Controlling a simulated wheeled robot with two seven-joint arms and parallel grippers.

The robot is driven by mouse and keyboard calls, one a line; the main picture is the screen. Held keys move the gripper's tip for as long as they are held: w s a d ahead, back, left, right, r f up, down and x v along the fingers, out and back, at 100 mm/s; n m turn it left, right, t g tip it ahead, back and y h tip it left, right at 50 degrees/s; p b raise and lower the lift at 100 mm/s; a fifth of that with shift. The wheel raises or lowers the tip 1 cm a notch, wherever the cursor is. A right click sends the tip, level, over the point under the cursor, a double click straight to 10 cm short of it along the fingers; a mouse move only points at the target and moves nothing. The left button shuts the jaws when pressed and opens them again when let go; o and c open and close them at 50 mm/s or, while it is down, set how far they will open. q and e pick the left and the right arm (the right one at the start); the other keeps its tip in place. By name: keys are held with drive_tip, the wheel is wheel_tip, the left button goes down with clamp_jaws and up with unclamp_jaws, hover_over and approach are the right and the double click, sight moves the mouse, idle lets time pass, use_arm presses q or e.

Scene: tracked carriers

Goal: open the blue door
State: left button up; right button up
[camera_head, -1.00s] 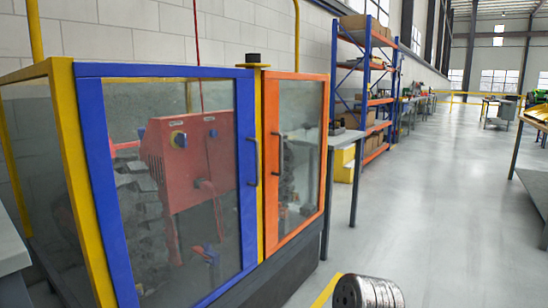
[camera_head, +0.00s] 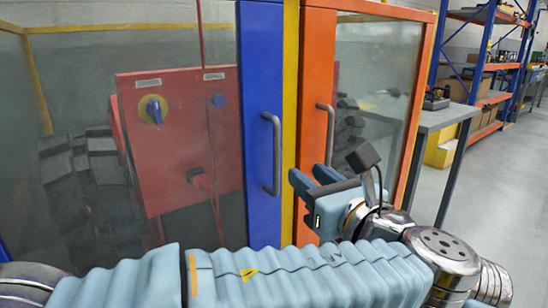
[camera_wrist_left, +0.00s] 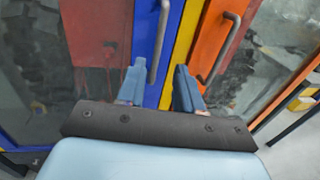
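The blue door (camera_head: 259,70) has a blue frame around a clear pane and stands shut against the yellow post. Its grey bar handle (camera_head: 278,155) is upright on the right edge of the frame. My left gripper (camera_head: 306,174) is just right of this handle in the head view, with its fingers apart and empty. In the left wrist view, my left gripper (camera_wrist_left: 160,72) points at the doors, and the blue door's handle (camera_wrist_left: 161,40) shows beyond the gap between the fingers, nearer the left finger. I cannot tell the remaining distance. My right gripper is not in view.
The orange door (camera_head: 317,75) with its own grey handle (camera_head: 330,135) is close on the right. Behind the blue door's pane is a red control box (camera_head: 180,140). A grey table (camera_head: 430,118) and a shelf rack (camera_head: 485,75) stand to the right, beside open floor.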

sight(278, 153)
use_arm(q)
drive_tip(key=x, duration=1.3)
drive_tip(key=shift+f, duration=0.15)
clamp_jaws()
drive_tip(key=shift+s, duration=0.1)
